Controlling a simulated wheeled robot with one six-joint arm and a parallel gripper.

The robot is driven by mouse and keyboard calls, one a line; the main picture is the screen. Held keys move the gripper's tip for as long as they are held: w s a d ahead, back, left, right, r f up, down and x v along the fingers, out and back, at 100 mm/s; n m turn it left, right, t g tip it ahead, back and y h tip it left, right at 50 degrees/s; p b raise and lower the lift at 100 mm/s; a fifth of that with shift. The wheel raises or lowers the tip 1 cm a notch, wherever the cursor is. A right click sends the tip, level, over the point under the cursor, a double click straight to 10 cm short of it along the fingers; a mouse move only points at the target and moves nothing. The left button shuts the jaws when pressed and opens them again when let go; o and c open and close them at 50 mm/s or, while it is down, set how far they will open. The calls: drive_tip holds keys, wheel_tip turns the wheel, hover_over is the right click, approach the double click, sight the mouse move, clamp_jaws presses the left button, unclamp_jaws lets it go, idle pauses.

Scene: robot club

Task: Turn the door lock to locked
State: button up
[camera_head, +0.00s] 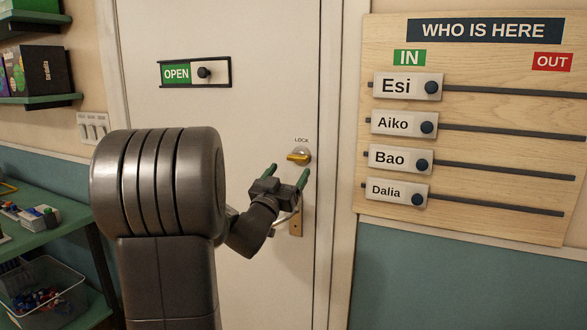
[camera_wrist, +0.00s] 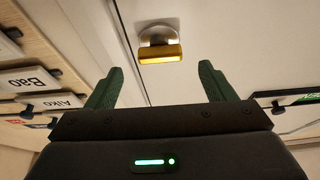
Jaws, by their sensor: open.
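The door lock is a yellow thumb-turn (camera_head: 298,157) on a round silver plate, under the word LOCK on the white door (camera_head: 262,110). The thumb-turn lies roughly horizontal. In the wrist view the yellow thumb-turn (camera_wrist: 160,55) is ahead of the fingertips, near the middle between them. My gripper (camera_head: 287,173) is open and empty, just below and in front of the lock, apart from it. Its two green fingers also show in the wrist view (camera_wrist: 164,82), spread to either side. The door handle below is partly hidden by my gripper.
An OPEN slider sign (camera_head: 176,74) is on the door, left of the lock. A WHO IS HERE board (camera_head: 470,130) with name sliders hangs right of the door frame. Green shelves (camera_head: 50,225) and a bin (camera_head: 45,295) stand at left.

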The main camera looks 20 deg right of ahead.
sight(296, 161)
drive_tip(key=b+v, duration=0.1)
drive_tip(key=v, duration=0.7)
drive_tip(key=shift+s+a, duration=0.2)
drive_tip(key=shift+a, duration=0.05)
drive_tip(key=shift+d, duration=0.1)
drive_tip(key=p+x, duration=0.2)
drive_tip(key=x, duration=1.1)
drive_tip(key=shift+w+d, duration=0.3)
drive_tip(key=shift+w, duration=0.05)
drive_tip(key=shift+n+p, duration=0.4)
drive_tip(key=shift+p, duration=0.15)
